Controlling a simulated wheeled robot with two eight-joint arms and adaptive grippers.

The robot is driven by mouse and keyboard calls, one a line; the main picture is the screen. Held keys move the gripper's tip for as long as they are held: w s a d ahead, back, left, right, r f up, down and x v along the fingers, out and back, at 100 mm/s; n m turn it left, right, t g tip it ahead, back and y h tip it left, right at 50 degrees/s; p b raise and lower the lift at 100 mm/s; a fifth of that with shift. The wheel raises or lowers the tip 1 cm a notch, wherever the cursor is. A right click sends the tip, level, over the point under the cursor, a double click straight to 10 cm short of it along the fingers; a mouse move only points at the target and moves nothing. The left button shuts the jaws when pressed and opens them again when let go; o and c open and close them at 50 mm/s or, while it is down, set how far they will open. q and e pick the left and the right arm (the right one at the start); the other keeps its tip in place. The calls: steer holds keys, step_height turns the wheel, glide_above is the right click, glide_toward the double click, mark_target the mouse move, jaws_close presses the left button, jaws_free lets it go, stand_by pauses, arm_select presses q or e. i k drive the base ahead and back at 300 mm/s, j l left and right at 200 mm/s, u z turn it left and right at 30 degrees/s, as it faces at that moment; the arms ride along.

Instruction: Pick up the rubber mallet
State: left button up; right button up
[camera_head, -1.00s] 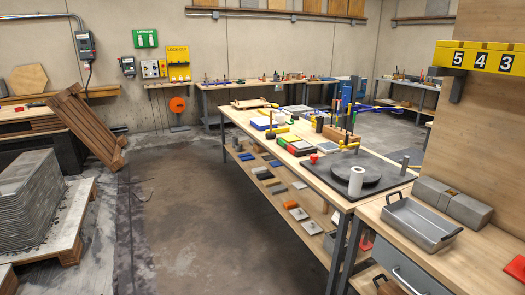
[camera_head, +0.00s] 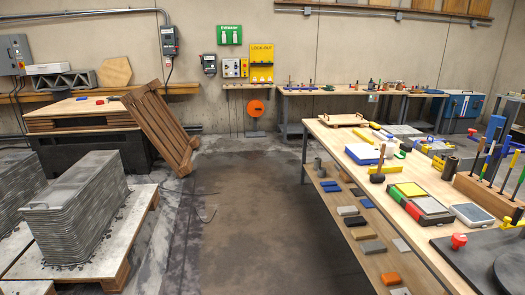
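What looks like the rubber mallet (camera_head: 377,178) is near the left long edge of the wooden workbench (camera_head: 335,139) at the right. Its dark head is low, and a thin light handle rises from it. It lies just in front of a blue-and-white case (camera_head: 362,154) and left of a yellow-topped box (camera_head: 410,189). Neither of my grippers is in view.
A red-knobbed dark plate (camera_head: 470,262) and a tool rack (camera_head: 480,196) stand on the near bench. A lower shelf holds several small blocks (camera_head: 373,247). Pallets with stacked grey sheets (camera_head: 80,215) are at the left. The floor (camera_head: 255,220) between is clear.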

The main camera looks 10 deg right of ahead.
mark_target(379, 177)
steer(key=i+z, duration=0.25)
steer(key=i, duration=0.3)
steer(key=i+z, duration=0.2)
steer(key=i, duration=0.3)
steer(key=i+j+z, duration=0.25)
steer(key=i, duration=0.3)
steer(key=i+j+z, duration=0.2)
steer(key=i, duration=0.3)
steer(key=i+j+z, duration=0.15)
steer(key=i+z, duration=0.35)
steer(key=i+j+z, duration=0.35)
steer(key=z, duration=0.15)
steer(key=i+j+z, duration=0.5)
steer(key=j, duration=0.1)
